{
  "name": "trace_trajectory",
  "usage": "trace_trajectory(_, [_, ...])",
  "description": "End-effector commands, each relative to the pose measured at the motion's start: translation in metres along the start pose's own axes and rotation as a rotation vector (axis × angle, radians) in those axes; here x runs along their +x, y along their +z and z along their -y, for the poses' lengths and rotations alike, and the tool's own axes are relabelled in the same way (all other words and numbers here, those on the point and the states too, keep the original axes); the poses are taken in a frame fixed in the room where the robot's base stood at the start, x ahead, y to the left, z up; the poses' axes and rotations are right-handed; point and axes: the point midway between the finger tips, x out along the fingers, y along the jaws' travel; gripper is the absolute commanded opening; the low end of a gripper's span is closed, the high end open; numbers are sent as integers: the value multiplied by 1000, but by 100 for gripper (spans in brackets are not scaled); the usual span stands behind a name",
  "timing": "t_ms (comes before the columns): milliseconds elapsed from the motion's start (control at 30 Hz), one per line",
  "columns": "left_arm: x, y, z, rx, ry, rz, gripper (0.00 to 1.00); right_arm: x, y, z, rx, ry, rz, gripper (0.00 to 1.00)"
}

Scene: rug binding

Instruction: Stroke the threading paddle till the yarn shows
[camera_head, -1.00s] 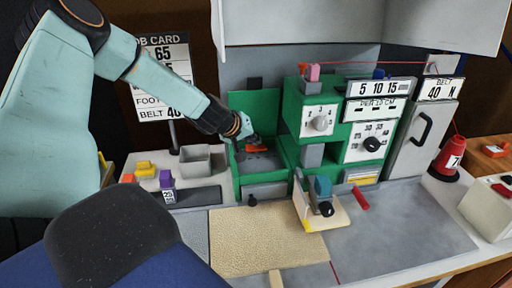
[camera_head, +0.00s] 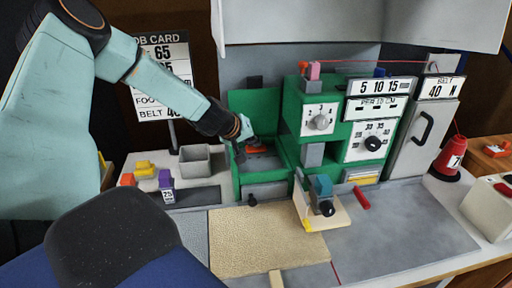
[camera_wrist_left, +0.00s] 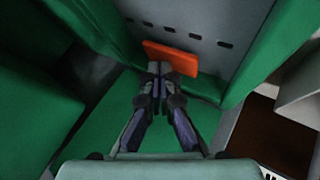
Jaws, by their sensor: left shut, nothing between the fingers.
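An orange paddle (camera_head: 257,150), which I take for the threading paddle, sits inside the open green bay of the machine (camera_head: 290,110). It also shows in the left wrist view (camera_wrist_left: 172,57), against a grey slotted plate. My left gripper (camera_head: 244,152) reaches into the bay from the left, beside the paddle. In the wrist view its fingertips (camera_wrist_left: 158,68) are together and empty, at the paddle's near edge; whether they touch it I cannot tell. A red yarn (camera_head: 375,62) runs along the machine's top, with a red cone (camera_head: 447,160) at the right. My right gripper is out of view.
Green bay walls (camera_wrist_left: 270,45) stand close on both sides of the left gripper. A grey bin (camera_head: 196,160) and small coloured blocks (camera_head: 146,169) lie left of the machine. A beige rug (camera_head: 265,242) lies in front, with a hinged wooden piece (camera_head: 338,214) at its right.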

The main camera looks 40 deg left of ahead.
Motion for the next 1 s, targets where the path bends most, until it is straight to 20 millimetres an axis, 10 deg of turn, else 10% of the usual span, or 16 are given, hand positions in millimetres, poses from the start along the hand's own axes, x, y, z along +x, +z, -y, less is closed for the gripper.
trace_trajectory(1000, [-3,-1,-2,1,0,3,0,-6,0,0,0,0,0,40])
